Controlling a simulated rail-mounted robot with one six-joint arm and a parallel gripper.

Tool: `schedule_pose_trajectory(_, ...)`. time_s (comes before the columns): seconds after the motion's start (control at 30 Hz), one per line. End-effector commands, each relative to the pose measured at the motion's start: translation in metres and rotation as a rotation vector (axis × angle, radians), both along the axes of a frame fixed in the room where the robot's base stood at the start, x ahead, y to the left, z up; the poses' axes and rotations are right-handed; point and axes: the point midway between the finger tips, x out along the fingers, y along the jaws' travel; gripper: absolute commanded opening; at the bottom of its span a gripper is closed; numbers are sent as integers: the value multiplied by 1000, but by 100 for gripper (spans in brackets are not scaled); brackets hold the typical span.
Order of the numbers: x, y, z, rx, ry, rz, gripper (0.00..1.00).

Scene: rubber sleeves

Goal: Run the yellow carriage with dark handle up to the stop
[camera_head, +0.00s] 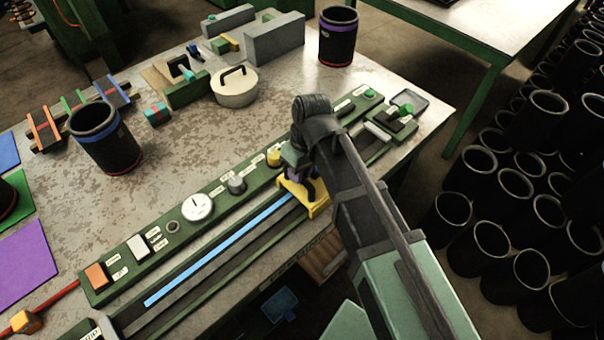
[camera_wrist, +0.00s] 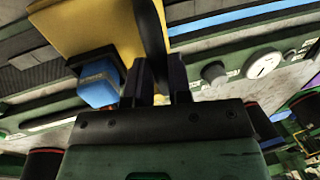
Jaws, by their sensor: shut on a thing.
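The yellow carriage (camera_head: 319,209) sits on the dark rail (camera_head: 180,302) along the table's front edge, just past the right end of a blue strip (camera_head: 220,251). In the head view my wrist and arm cover part of it. Its dark handle (camera_wrist: 150,35) rises from the yellow plate in the wrist view, where the carriage also shows (camera_wrist: 95,30). My gripper (camera_wrist: 160,72) is shut on the handle. A blue block (camera_wrist: 98,84) is beside the fingers in the wrist view. I cannot make out the stop for certain; a pale grey piece (camera_head: 378,131) lies toward the rail's right end.
A green panel behind the rail carries an orange button (camera_head: 96,275), a white dial (camera_head: 198,207), a grey knob (camera_head: 237,185) and a yellow knob (camera_head: 274,157). Black sleeves (camera_head: 105,140), (camera_head: 338,38) and a round lidded pot (camera_head: 235,88) stand farther back. The table's middle is clear.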

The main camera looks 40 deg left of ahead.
Motion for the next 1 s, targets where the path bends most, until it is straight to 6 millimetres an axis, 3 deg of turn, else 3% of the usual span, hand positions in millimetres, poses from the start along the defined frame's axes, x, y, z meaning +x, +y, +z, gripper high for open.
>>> schedule_pose_trajectory(0.4,1,1,0,0,-1,6,0)
schedule_pose_trajectory(0.43,1,1,0,0,-1,6,20)
schedule_pose_trajectory(0.6,1,1,0,0,0,6,44)
schedule_pose_trajectory(0.87,1,1,1,0,0,5,44)
schedule_pose_trajectory(1.0,3,1,16,0,0,5,44)
